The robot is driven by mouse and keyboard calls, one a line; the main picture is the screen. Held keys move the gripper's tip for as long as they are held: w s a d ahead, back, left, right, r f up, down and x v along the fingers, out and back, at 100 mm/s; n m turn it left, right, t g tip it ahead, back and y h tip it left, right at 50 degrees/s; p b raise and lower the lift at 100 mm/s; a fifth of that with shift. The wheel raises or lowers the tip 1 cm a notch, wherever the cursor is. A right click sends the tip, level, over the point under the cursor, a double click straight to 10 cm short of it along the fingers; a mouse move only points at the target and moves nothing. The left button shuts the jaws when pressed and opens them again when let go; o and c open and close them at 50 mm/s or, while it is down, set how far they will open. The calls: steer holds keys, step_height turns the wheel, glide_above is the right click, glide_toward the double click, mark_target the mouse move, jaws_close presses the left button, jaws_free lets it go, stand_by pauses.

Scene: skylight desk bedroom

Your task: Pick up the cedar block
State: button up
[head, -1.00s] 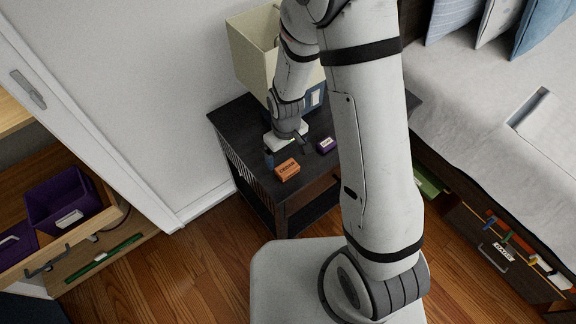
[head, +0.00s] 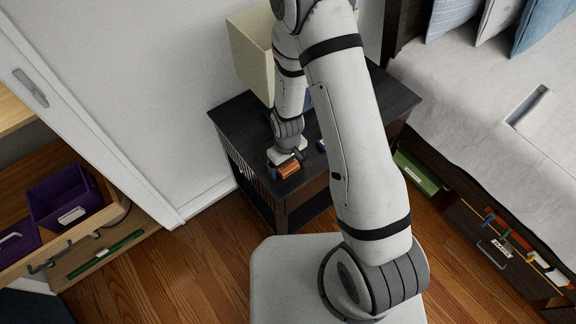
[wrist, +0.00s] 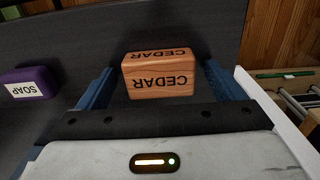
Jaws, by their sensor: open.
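The cedar block (wrist: 160,76) is an orange-brown wooden block with dark CEDAR lettering. In the wrist view it stands between the two blue fingers of my gripper (wrist: 155,88), which are open with a gap on each side of it. In the head view the cedar block (head: 289,171) is on the dark nightstand near its front edge, and my gripper (head: 285,166) is down over it, hiding part of it. I cannot tell whether a finger touches it.
A purple soap block (wrist: 29,83) lies beside my gripper on the dark nightstand (head: 236,112). A cream bin (head: 251,57) stands at the back of the nightstand. A bed (head: 470,110) is at the right and an open drawer with purple bins (head: 62,196) at the left.

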steer(key=shift+c, duration=0.2)
steer(key=c, duration=1)
steer(key=shift+r, duration=0.1)
